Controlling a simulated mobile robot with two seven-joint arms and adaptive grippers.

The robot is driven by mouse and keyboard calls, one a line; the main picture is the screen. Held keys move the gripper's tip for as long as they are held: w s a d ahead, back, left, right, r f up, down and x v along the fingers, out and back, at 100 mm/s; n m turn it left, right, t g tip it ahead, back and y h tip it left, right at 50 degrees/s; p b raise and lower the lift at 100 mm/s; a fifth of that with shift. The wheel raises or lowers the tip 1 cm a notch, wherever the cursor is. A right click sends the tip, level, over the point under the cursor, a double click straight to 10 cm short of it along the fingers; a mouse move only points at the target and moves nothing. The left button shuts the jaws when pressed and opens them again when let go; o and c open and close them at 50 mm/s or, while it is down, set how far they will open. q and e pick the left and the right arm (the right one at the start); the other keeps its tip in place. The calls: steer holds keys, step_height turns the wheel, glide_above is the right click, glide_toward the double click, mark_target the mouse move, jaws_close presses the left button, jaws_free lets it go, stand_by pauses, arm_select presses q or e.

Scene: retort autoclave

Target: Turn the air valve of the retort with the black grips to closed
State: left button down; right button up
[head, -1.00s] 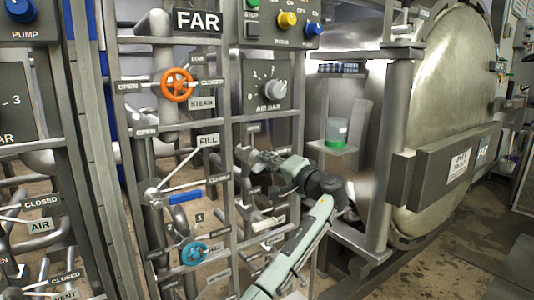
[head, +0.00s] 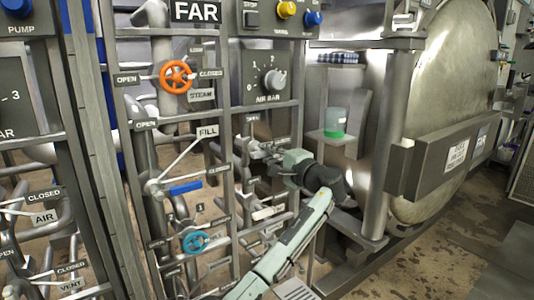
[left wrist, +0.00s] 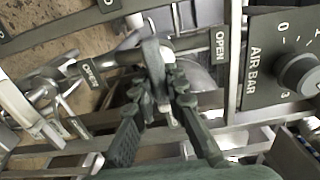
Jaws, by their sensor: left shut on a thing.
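My left gripper (head: 258,149) is at the pipework of the panel marked FAR, below the AIR BAR dial (head: 273,80). In the left wrist view its dark fingers (left wrist: 160,110) are shut on a grey valve lever (left wrist: 152,58), which stands up between them. The fingers cover the lever's lower part, so I cannot tell the colour of its grip. An OPEN label (left wrist: 220,45) is just right of the lever, and another OPEN label (left wrist: 91,75) is to its left. No AIR nameplate is readable at this valve. My right gripper is out of view.
An orange handwheel (head: 176,77), a blue lever (head: 186,187) and a blue handwheel (head: 195,241) are to the left on the panel. Another panel at far left carries an AIR plate (head: 44,217). A steel post (head: 393,150) and the round retort door are to the right.

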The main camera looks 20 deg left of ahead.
arm_select(q)
steer(key=shift+f, duration=0.1)
steer(key=c, duration=1.5)
jaws_free()
steer(key=shift+c, duration=0.2)
steer(key=v, duration=1.2)
